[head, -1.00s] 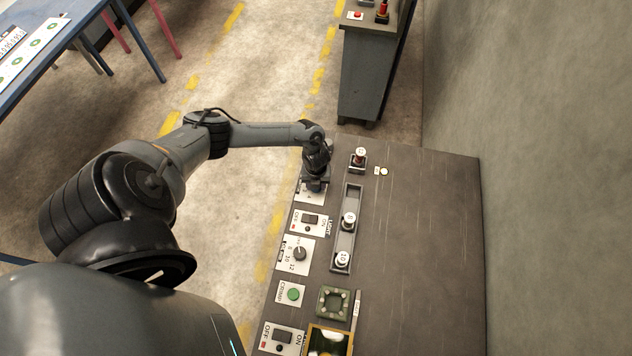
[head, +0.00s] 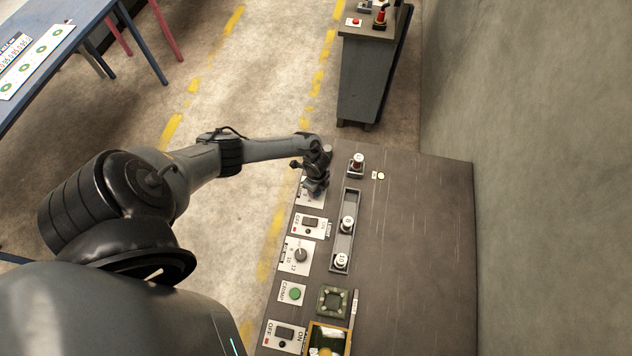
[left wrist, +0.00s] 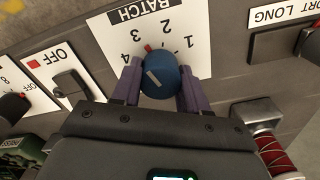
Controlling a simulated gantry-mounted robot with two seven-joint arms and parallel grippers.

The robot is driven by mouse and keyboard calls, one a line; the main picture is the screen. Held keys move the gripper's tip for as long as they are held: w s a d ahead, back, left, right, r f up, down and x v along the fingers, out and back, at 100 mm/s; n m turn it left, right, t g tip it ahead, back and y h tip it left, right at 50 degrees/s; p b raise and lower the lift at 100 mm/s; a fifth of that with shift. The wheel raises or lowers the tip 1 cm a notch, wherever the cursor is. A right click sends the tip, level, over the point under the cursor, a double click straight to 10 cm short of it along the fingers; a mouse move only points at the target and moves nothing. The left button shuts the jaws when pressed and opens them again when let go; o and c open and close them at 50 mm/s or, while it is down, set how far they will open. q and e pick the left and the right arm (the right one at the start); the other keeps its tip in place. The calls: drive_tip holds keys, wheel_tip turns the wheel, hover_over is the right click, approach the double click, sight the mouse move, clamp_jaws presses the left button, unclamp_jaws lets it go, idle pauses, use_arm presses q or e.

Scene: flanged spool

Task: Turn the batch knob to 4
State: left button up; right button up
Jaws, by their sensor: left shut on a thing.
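The batch knob (left wrist: 161,80) is a round blue knob with a white line on top and a red mark at its edge. It sits on a white plate (left wrist: 203,62) marked BATCH with numbers 1 to 4. The red mark lies between 2 and 3, closer to 3. My left gripper (left wrist: 159,88) is shut on the knob, one purple finger on each side. In the head view my left gripper (head: 314,188) is at the far left edge of the bench and hides the knob. My right gripper is not in view.
An OFF switch (left wrist: 70,84) sits left of the knob in the wrist view, and a red spool (left wrist: 275,150) stands to the right. In the head view a slotted rail (head: 346,230) and a green button (head: 295,293) are close by. The bench's right side is clear.

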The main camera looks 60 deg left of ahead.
use_arm(q)
drive_tip(key=n+p, duration=0.2)
drive_tip(key=n, duration=0.3)
drive_tip(key=shift+d+r+n, duration=0.1)
drive_tip(key=shift+d+n, duration=0.05)
drive_tip(key=shift+n, duration=0.15)
drive_tip(key=n+p, duration=0.1)
drive_tip(key=n, duration=0.2)
drive_tip(key=shift+w, duration=0.1)
drive_tip(key=shift+n+p, duration=0.3)
drive_tip(key=shift+n, duration=0.3)
drive_tip(key=shift+a, duration=0.2)
drive_tip(key=o, duration=1.1)
drive_tip(key=shift+w+d, duration=0.1)
drive_tip(key=shift+c, duration=0.2)
